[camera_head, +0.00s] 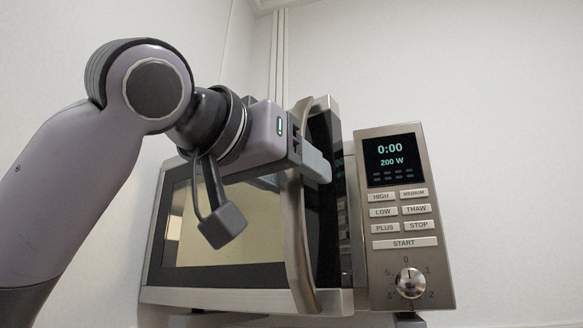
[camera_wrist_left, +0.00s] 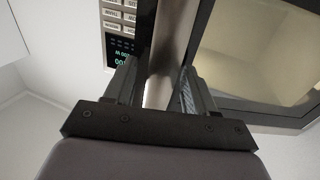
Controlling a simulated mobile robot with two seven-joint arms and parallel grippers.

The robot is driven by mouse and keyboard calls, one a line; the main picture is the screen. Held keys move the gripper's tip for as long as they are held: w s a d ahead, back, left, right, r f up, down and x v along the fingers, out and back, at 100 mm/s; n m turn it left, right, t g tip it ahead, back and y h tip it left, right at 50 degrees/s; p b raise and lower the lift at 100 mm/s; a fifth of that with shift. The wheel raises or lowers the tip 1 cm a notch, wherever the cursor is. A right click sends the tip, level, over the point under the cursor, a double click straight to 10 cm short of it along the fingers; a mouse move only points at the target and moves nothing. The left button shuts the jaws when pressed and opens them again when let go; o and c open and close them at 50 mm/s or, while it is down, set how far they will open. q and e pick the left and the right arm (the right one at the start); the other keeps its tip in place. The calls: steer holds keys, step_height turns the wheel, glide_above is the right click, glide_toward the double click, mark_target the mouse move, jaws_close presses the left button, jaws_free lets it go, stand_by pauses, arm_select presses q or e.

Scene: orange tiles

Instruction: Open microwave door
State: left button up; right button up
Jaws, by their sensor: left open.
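The microwave (camera_head: 405,255) has a silver front. Its door (camera_head: 220,298) has a dark frame and a window and stands slightly ajar, with its right edge forward of the control panel. The curved metal door handle (camera_head: 300,262) runs up the door's right side; it also shows in the left wrist view (camera_wrist_left: 174,40). My left gripper (camera_head: 296,168) is at the upper part of the handle, with its fingers open on either side of it. In the left wrist view the handle passes between the fingers (camera_wrist_left: 160,90). Whether either finger touches it is unclear. My right gripper is out of view.
The control panel (camera_head: 398,215) with display, buttons and a round knob (camera_head: 411,282) is right of the door. A plain pale wall (camera_head: 500,150) is behind. My left arm covers part of the door's upper left. The space at the right is clear.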

arm_select(q)
jaws_close()
steer(key=shift+s+a+f+b, duration=0.1)
steer(key=shift+s+a+b, duration=0.25)
steer(key=shift+s+a, duration=0.05)
steer(key=s+a+b, duration=0.2)
steer(key=s+a, duration=0.3)
steer(key=a, duration=0.3)
steer(key=s+a+m+g+h+b, duration=0.1)
steer(key=s+a, duration=0.4)
steer(key=a, duration=0.3)
steer(key=shift+a+r+h+b, duration=0.15)
steer(key=shift+r+h+b, duration=0.05)
steer(key=shift+h+b, duration=0.15)
jaws_free()
steer(key=shift+w, duration=0.1)
